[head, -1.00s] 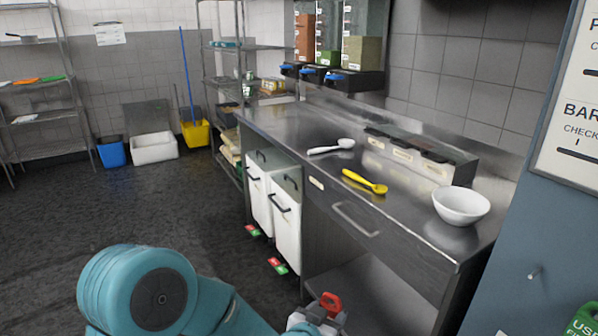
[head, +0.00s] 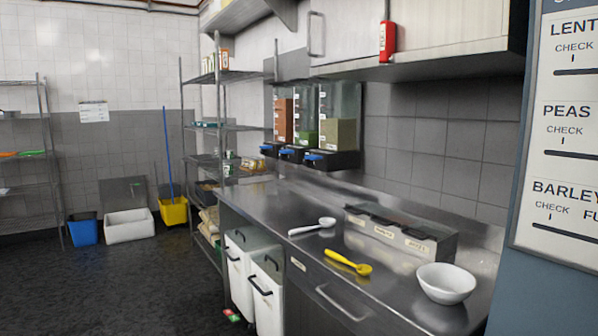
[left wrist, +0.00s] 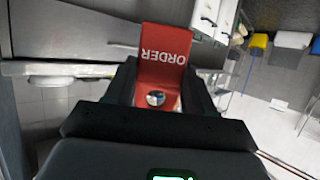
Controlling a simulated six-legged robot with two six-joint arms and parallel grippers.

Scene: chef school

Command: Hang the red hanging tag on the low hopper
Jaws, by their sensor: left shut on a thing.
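My left gripper (left wrist: 158,96) shows only in the left wrist view, shut on a red tag (left wrist: 163,65) whose white word ORDER reads upside down there. The tag's lower end, with a round hole or stud, sits between the fingers. In the head view three clear hoppers hang on the back wall above the counter. The left holds orange-red contents (head: 283,119), the middle green contents (head: 303,138) and the right beige contents (head: 340,133). The green fill stands lowest. Each has a blue tap below. My right gripper is not in view.
The steel counter (head: 262,205) carries a white spoon (head: 312,227), a yellow spoon (head: 348,262), a labelled container row (head: 400,232) and a white bowl (head: 446,283). White bins (head: 266,295) stand beneath. A red object (head: 387,40) hangs by the wall cabinet. Dark floor at left is open.

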